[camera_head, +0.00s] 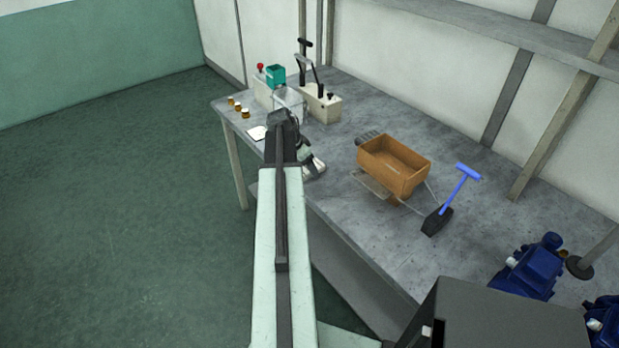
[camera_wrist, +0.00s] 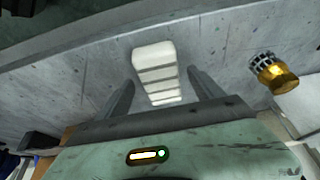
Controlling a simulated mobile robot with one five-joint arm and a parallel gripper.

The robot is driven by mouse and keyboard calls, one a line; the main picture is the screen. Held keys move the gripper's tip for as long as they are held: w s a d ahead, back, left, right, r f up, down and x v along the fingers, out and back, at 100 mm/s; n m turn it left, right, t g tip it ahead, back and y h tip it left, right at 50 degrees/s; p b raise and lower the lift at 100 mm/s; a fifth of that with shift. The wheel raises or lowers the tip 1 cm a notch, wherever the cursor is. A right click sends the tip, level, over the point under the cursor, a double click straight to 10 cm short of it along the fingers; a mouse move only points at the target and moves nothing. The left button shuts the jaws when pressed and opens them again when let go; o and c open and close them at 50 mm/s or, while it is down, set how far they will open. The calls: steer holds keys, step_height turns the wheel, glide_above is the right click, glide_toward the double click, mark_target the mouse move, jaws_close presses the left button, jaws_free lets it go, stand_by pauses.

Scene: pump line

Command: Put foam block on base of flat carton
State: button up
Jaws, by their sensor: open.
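A white block with ribbed segments, which looks like the foam block (camera_wrist: 154,66), lies on the grey bench in the wrist view. My gripper (camera_wrist: 161,80) is open, its two dark fingers on either side of the block and apart from it. I cannot tell how far above the bench the fingers are. In the head view my arm hides most of this spot, and my gripper (camera_head: 305,152) shows only in part. A brown open-topped box, likely the carton (camera_head: 388,178), stands on the bench to the right of my gripper. Its inside looks empty.
A blue-handled tool with a black head (camera_head: 437,220) lies right of the carton. Blue pumps (camera_head: 530,268) stand at the near right. A brass fitting (camera_wrist: 274,74) sits right of the block.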

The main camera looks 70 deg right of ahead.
steer(key=shift+f, duration=0.25)
steer(key=shift+c, duration=0.3)
steer(key=c, duration=1.5)
steer(key=shift+r+p, duration=0.1)
steer(key=shift+p, duration=0.25)
step_height(320, 180, up, 10)
steer(key=p, duration=0.9)
steer(key=shift+p, duration=0.35)
